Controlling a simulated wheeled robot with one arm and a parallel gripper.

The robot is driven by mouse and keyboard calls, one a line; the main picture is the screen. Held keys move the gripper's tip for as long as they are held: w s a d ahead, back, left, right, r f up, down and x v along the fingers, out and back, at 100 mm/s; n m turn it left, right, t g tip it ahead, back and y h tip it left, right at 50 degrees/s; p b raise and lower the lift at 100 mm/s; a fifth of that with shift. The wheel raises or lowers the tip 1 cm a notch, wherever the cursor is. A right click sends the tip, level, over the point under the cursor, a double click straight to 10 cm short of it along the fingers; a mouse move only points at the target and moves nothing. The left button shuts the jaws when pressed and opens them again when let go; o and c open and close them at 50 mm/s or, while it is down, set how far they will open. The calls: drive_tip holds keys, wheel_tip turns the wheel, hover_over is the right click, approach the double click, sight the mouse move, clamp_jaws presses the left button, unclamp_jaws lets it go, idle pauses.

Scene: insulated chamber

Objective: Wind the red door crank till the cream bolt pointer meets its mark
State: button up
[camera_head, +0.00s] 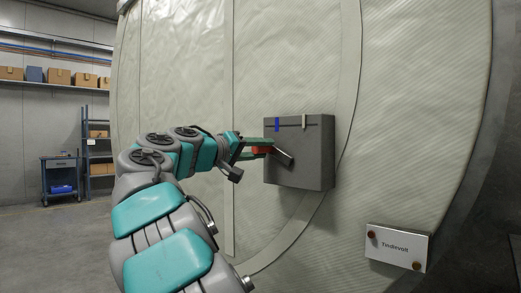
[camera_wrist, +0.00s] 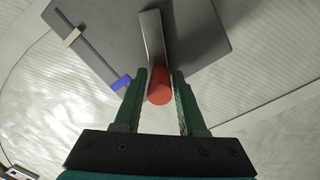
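The red crank handle (camera_head: 262,150) sticks out from a metal crank arm (camera_head: 284,157) on the front of a dark grey box (camera_head: 314,165). My gripper (camera_head: 256,148) is at the handle. The cream pointer (camera_head: 304,121) sits near the box's top edge, to the right of the blue mark (camera_head: 276,124). In the wrist view the cream pointer (camera_wrist: 71,37) and blue mark (camera_wrist: 121,82) are clearly apart along a slot.
The box is on a large padded, quilted round door (camera_head: 290,60). A white name plate (camera_head: 398,246) is at its lower right. At the far left are a shelf with boxes (camera_head: 58,76) and a blue cart (camera_head: 60,175), with open floor before them.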

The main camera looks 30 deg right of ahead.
clamp_jaws()
idle(1.0)
